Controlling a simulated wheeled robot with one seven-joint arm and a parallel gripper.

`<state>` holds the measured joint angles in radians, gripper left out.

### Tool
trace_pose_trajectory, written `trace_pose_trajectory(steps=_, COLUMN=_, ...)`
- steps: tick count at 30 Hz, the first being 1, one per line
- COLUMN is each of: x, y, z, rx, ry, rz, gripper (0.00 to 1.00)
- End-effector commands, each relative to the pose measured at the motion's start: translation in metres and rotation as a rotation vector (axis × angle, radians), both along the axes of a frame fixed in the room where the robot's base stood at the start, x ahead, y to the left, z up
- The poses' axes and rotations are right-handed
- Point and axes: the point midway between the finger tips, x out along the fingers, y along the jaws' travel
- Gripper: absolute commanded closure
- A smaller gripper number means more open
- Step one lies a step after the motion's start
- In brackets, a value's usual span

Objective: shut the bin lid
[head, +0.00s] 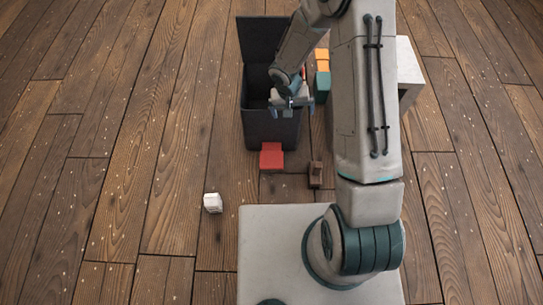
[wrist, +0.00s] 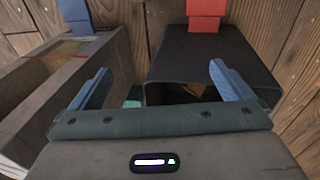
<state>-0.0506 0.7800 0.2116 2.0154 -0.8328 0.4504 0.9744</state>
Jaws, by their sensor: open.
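The bin (head: 270,128) is a dark box on the wooden floor in the head view, with a red pedal (head: 271,156) at its near foot. Its lid (head: 262,38) stands open, upright at the far side. My gripper (head: 292,107) is open and empty above the near right part of the bin. In the wrist view, the bin (wrist: 212,52) lies to the right, with its red pedal (wrist: 205,8) at the top. The open fingers (wrist: 159,68) spread across its rim area. The lid does not show in the wrist view. I cannot tell whether my gripper touches the bin.
Orange (head: 322,60) and teal (head: 322,86) blocks stand right of the bin, partly behind my arm. A pale box-like piece (head: 408,62) is further right. A small brown object (head: 315,174) and a white block (head: 212,202) lie nearer. The floor left of the bin is clear.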

Motion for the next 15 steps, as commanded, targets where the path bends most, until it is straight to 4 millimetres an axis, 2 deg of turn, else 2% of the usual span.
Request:
trace_pose_trajectory(steps=1, x=-0.001, y=0.010, z=-0.025, rx=0.020, ry=0.015, rz=0.002, gripper=0.00)
trace_pose_trajectory(steps=6, x=-0.007, y=0.039, z=-0.090, rx=0.089, ry=0.038, rz=-0.008, gripper=0.00)
trace_pose_trajectory(steps=10, x=-0.015, y=0.056, z=-0.126, rx=0.133, ry=0.058, rz=-0.019, gripper=0.00)
trace_pose_trajectory(steps=15, x=-0.023, y=0.068, z=-0.150, rx=0.164, ry=0.072, rz=-0.030, gripper=0.00)
